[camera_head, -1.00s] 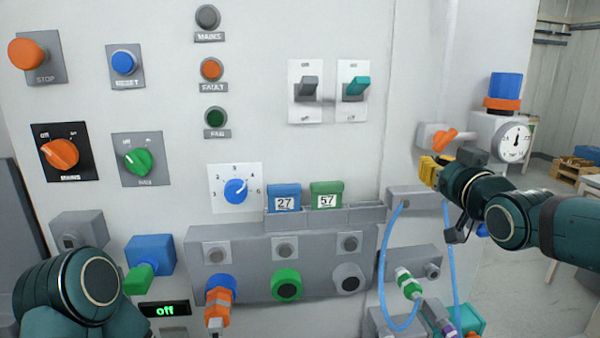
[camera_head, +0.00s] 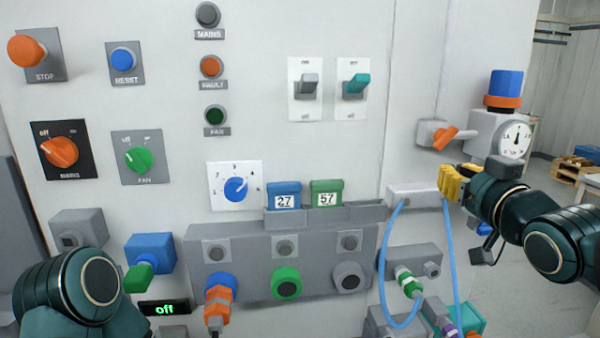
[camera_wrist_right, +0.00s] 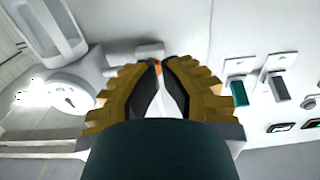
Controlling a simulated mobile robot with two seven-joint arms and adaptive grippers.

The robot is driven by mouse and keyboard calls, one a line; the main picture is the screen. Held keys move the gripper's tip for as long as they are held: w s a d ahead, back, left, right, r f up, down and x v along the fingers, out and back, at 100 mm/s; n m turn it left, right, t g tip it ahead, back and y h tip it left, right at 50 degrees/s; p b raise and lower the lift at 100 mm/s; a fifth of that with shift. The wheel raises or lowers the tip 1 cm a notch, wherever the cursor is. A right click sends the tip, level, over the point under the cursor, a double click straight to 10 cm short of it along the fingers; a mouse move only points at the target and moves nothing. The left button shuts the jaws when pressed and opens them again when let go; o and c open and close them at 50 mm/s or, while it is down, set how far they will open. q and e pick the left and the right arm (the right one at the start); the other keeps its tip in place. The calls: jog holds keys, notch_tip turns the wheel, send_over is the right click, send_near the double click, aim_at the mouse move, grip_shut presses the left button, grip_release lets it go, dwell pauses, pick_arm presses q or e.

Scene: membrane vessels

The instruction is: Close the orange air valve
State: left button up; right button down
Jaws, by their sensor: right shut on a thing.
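The orange air valve (camera_head: 443,138) sits on a grey fitting at the right side of the panel, left of the gauge. Its orange lever slants down to the left. My right gripper (camera_head: 448,182) has its yellow fingers just below the lever in the head view. In the right wrist view, the fingers (camera_wrist_right: 158,66) are brought together, with a sliver of orange between their tips. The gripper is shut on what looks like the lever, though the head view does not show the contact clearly. My left gripper is out of view; only my left arm shows.
The round gauge (camera_head: 514,138) with a blue and orange cap (camera_head: 504,90) stands close to the right gripper. Blue hoses (camera_head: 383,275) hang below it. Two switches (camera_head: 309,88) are on the panel to the left.

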aim_at(444, 138)
jog(key=d+r+n+p, duration=0.2)
jog(key=d+n+p, duration=0.3)
jog(key=n+p, duration=0.1)
jog(key=w, duration=0.6)
jog(key=shift+w+a, duration=0.2)
jog(key=shift+w, duration=0.15)
jog(key=shift+s+a+r+b, duration=0.1)
jog(key=shift+a+r+b, duration=0.25)
jog(key=shift+a+b, duration=0.25)
dwell(1.1)
jog(key=shift+d, duration=0.1)
jog(key=shift+f+b, duration=0.2)
jog(key=shift+b, duration=0.35)
jog(key=shift+a+f+b, duration=0.2)
jog(key=shift+a+b, duration=0.15)
jog(key=shift+b, duration=0.3)
